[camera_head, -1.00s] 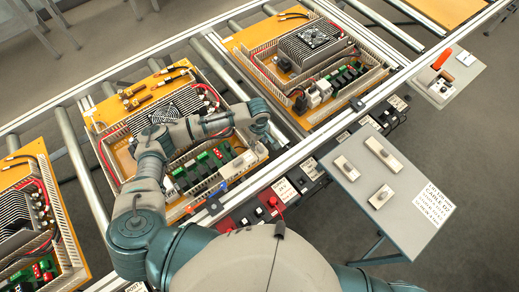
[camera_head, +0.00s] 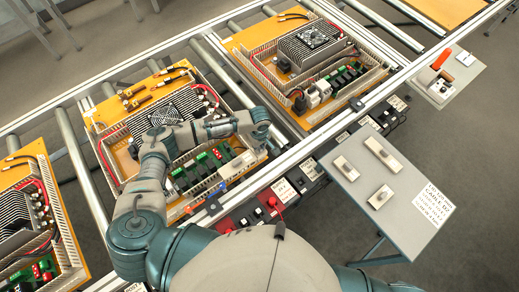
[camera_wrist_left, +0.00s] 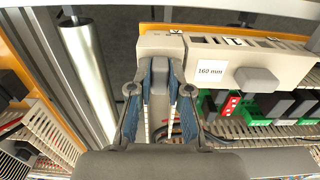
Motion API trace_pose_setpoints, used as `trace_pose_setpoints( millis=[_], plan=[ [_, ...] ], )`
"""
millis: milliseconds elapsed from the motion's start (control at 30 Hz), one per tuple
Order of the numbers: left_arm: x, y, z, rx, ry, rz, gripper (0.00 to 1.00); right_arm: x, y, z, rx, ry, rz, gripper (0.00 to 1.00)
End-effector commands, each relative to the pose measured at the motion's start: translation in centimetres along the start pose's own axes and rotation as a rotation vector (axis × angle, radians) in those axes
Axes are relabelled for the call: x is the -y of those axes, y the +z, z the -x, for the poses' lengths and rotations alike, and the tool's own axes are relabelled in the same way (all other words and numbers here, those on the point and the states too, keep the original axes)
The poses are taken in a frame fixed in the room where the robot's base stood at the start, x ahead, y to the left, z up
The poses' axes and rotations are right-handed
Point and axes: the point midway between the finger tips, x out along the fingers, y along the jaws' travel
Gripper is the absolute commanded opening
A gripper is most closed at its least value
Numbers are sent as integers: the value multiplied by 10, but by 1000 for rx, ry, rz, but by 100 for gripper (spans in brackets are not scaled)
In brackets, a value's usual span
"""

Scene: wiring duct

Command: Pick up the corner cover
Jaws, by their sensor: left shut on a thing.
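The corner cover (camera_wrist_left: 160,43) is a small beige block at the top of the left wrist view. It sits at the end of a long beige cover marked 160 mm (camera_wrist_left: 225,60). My left gripper (camera_wrist_left: 162,80) has its blue-padded fingers on either side of the corner piece and is shut on it. In the head view my left gripper (camera_head: 258,130) is over the near right corner of the middle orange board (camera_head: 92,112), and hides the corner cover there. My right gripper is in neither view.
A grey side table (camera_head: 420,190) at the right carries several beige covers with knobs and a printed label. Other boards lie on the rails at left and right. The wiring ducts and green and red terminals (camera_wrist_left: 240,105) stand close beside my left gripper.

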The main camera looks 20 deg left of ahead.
Motion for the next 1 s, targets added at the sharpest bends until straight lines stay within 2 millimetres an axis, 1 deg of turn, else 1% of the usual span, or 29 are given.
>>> trace_pose_setpoints(
  millis=[33,100,233,367,467,667,900,1000],
  plan=[
    [2,-4,-1,-7,-6,4,0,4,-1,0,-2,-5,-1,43],
    [2,-4,0,-7,-6,5,0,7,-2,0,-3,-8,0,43],
    [2,-4,5,-7,-4,5,0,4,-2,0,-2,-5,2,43],
    [1,-3,20,-6,0,4,0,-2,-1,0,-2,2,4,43],
    [0,-2,36,-5,0,3,0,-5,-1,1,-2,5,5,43],
    [-2,42,38,-1,-2,-3,0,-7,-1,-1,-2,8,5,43],
    [-7,106,44,0,-1,-3,0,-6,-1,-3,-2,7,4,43],
    [-8,128,46,0,-2,-1,0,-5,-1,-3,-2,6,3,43]
  ],
)
